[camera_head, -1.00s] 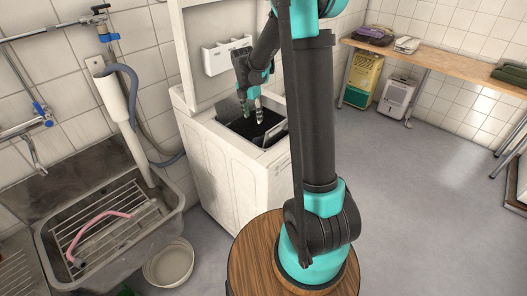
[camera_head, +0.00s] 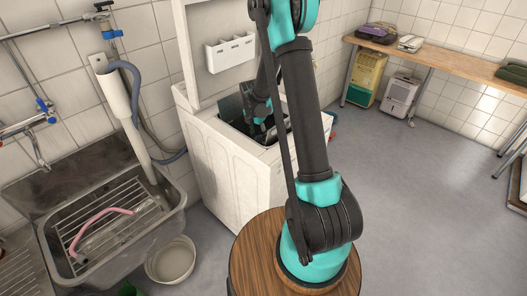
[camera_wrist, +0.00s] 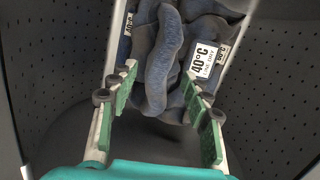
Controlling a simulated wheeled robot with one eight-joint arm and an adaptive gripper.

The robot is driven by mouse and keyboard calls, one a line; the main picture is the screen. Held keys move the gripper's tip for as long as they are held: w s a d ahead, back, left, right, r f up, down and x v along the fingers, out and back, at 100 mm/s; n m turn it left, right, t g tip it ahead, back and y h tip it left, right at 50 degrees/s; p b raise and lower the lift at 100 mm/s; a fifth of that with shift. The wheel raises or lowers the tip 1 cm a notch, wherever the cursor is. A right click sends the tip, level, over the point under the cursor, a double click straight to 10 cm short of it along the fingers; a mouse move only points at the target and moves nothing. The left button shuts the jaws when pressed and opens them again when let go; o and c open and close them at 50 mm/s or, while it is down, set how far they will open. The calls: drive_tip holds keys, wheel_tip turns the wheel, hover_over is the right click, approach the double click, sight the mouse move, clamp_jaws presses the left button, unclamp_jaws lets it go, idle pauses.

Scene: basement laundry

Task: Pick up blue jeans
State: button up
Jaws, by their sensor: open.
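Grey-blue folded cloth (camera_wrist: 170,55), which looks like the blue jeans, lies in a bunch inside a perforated drum in the wrist view. White labels (camera_wrist: 207,57) reading 40°C show at its right. My gripper (camera_wrist: 160,100) is open, and its two green-padded fingers reach to either side of the lower part of the cloth. I cannot tell whether the fingertips touch it. In the head view, my gripper (camera_head: 262,125) is down in the open top of the white washing machine (camera_head: 228,175), and the cloth is hidden there.
The drum wall (camera_wrist: 45,70) is close around my gripper on both sides. A metal sink (camera_head: 165,225) with a pink hose stands at the left, with a pale bowl (camera_head: 171,262) on the floor beside it. A wooden shelf (camera_head: 450,65) runs along the back right.

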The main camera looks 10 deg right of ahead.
drive_tip(key=shift+w+d+f, duration=0.1)
drive_tip(key=shift+d+f, duration=0.05)
drive_tip(key=shift+f, duration=1.05)
drive_tip(key=shift+f, duration=0.1)
clamp_jaws()
